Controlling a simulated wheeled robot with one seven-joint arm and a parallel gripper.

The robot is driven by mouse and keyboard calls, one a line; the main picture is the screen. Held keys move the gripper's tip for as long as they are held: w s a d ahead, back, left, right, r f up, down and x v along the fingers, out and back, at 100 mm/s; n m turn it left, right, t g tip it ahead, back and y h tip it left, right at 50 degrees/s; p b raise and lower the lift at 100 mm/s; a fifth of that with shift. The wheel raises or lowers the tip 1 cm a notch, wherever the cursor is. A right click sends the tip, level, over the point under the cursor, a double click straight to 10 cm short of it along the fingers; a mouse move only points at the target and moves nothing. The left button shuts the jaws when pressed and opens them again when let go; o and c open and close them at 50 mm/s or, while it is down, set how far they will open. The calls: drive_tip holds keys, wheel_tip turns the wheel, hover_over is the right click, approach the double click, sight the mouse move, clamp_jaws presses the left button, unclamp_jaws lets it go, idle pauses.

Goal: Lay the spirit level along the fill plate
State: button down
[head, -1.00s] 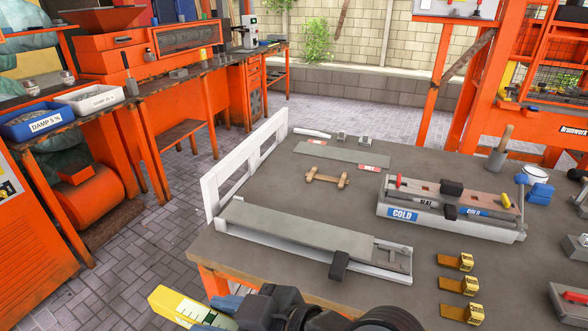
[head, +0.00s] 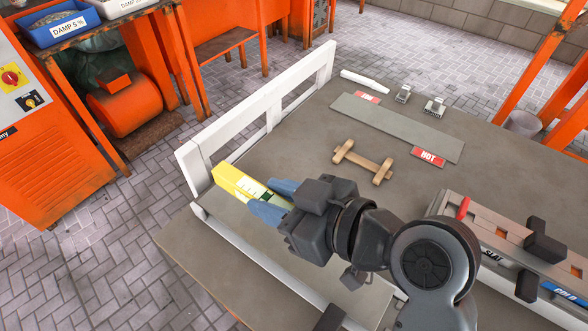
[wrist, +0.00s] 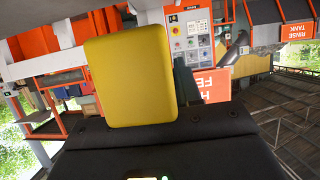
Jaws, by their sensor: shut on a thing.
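My gripper (head: 267,203) has blue fingertips and is shut on the yellow spirit level (head: 236,184). The level is held above the left end of a long grey plate (head: 242,222) in a white frame at the table's near left, which looks like the fill plate. The level's yellow end points toward the upper left. My gripper and arm hide much of the plate. The wrist view shows the level's yellow end (wrist: 130,75) close up; I cannot tell from it how far above the plate the level is.
A tall white slatted rail (head: 262,115) stands along the table's left edge. Behind the gripper lie a wooden clamp-like piece (head: 363,163) and a flat grey strip (head: 400,128) with a HOT tag (head: 428,157). A mould with a COLD label (head: 568,293) is at right.

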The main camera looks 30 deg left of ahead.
drive_tip(key=shift+w+d, duration=0.1)
idle(0.3)
drive_tip(key=shift+f, duration=0.1)
wheel_tip(320, 180, down, 6)
drive_tip(key=b, duration=0.5)
drive_tip(key=shift+f+b, duration=0.25)
drive_tip(key=shift+b, duration=0.1)
drive_tip(key=shift+f, duration=0.35)
idle(1.2)
drive_tip(key=shift+c, duration=1.4)
unclamp_jaws()
drive_tip(key=shift+f+b, duration=0.15)
drive_tip(key=shift+b, duration=0.15)
drive_tip(key=shift+r+p, duration=2.7)
drive_tip(key=shift+r, duration=1.15)
drive_tip(key=shift+f, duration=0.1)
